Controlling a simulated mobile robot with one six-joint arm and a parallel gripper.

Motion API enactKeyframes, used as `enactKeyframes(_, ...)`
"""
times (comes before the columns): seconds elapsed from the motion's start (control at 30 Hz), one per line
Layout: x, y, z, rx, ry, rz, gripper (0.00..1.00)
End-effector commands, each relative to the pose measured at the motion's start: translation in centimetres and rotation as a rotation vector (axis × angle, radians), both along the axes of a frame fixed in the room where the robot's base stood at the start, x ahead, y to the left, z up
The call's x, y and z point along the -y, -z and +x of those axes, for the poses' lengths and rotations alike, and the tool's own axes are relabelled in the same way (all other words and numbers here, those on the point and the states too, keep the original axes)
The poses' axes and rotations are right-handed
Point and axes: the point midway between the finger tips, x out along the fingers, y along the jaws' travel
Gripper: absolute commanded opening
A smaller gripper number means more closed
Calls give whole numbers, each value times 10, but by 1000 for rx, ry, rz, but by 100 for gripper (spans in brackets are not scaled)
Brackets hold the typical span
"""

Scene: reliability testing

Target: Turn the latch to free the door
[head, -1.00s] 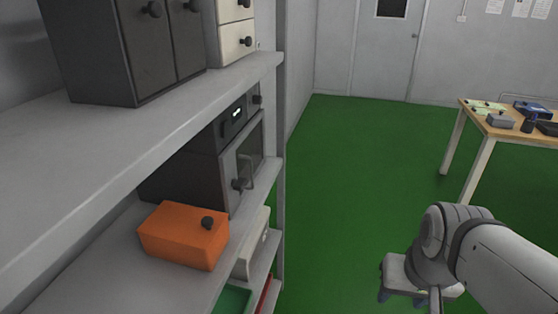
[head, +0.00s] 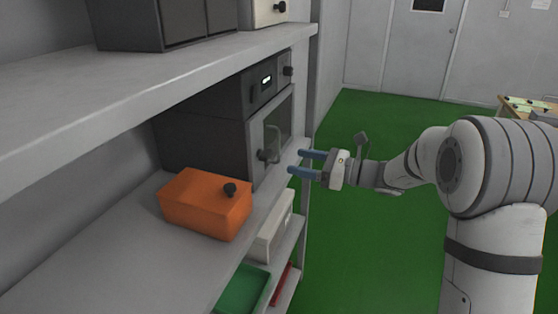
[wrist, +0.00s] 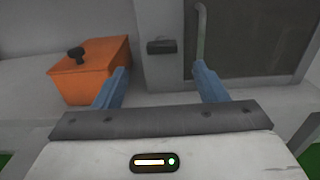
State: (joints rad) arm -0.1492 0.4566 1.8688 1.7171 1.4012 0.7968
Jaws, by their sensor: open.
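A dark grey oven-like appliance (head: 205,132) stands on the middle shelf. Its glass-fronted door (head: 285,118) is closed and carries an upright bar handle (head: 278,137). A small dark latch (head: 264,156) sits low beside the handle; in the wrist view the latch (wrist: 161,47) looks like a horizontal block left of the handle (wrist: 201,35). My gripper (head: 296,162) is open and empty, with blue fingers pointing at the appliance front. In the wrist view the latch lies beyond and between the fingertips (wrist: 160,70), apart from them.
An orange box (head: 205,203) with a black knob stands on the same shelf, left of my gripper. A green bin (head: 242,288) and a pale box (head: 272,228) are below. The upper shelf (head: 180,85) overhangs.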

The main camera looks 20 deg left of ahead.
Motion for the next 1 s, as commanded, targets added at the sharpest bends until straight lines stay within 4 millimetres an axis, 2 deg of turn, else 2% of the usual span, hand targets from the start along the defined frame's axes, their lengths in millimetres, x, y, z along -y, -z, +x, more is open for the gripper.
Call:
enactKeyframes(0.5, -69, 0, 8, -8, 4, 12, 65)
enactKeyframes(0.63, -76, 0, 8, -8, 4, 12, 65)
enactKeyframes(0.87, -77, 0, 8, -8, 5, 12, 65)
enactKeyframes(1.0, -77, 0, 8, -8, 5, 12, 56)
